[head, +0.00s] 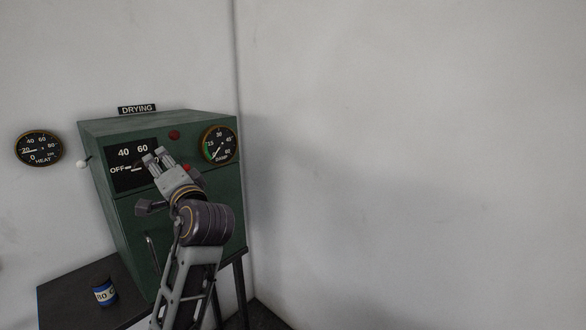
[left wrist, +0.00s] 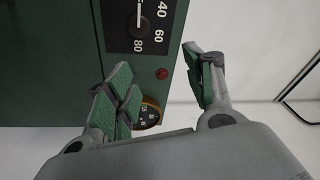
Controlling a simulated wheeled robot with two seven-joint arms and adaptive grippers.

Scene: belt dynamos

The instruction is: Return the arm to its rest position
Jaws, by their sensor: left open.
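My left gripper (head: 155,155) is in front of the green drying cabinet (head: 196,124), over its black dial panel (head: 122,178), and partly hides the dial. In the left wrist view its two fingers stand apart with nothing between them (left wrist: 157,61). The dial's dark knob (left wrist: 139,24) shows at the top, its white pointer toward the upper edge. In the head view that white mark lies beside "OFF". I cannot tell the exact gap between fingers and panel. My right gripper is in neither view.
A round damp gauge (head: 219,144) and a dark red lamp (head: 174,135) are on the cabinet front. A heat gauge (head: 38,149) hangs on the wall. A blue labelled can (head: 105,292) stands on the dark table (head: 62,290). Space to the right is free up to the wall.

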